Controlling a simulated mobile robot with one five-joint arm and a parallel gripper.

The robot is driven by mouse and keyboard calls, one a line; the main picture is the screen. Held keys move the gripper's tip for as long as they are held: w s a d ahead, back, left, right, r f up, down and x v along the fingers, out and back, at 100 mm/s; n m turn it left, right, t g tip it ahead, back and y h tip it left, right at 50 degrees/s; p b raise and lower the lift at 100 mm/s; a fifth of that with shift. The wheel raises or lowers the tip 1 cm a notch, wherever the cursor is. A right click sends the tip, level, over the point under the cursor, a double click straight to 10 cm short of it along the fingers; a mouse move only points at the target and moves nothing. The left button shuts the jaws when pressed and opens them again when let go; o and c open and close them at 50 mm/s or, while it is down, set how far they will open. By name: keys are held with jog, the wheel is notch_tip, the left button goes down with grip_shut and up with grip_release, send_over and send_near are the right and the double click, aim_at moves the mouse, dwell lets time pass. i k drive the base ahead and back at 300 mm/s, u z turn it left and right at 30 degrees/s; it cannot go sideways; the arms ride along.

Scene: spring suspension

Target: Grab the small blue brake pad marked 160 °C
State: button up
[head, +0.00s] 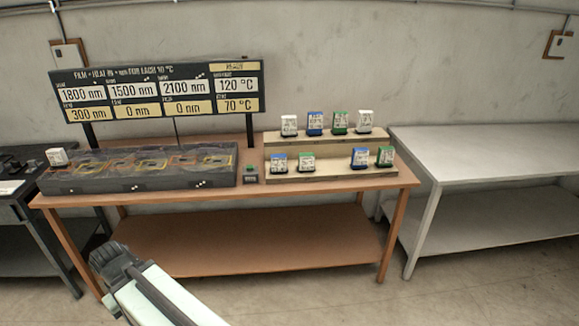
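Several small block-shaped pads with white labels stand on a two-step wooden rack (330,172) on the brown table. Three are blue: a blue pad on the upper step (315,123), a blue pad at the left of the lower step (279,163), and a blue pad at the right of the lower step (360,157). The upper blue one looks somewhat taller. Their markings are too small to read, so I cannot tell which says 160 °C. My gripper (110,256) is low at the left, in front of the table and well away from the rack; its fingers are not clear.
White pads (289,125) and green pads (340,122) share the rack. A long dark tray (140,186) and a sign board (160,90) fill the table's left. A white pad (57,156) sits at the tray's left end. The grey table (480,150) at right is bare.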

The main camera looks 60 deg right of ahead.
aim_at(277, 161)
jog(key=z, duration=0.5)
jog(key=i, duration=1)
jog(key=u, duration=0.1)
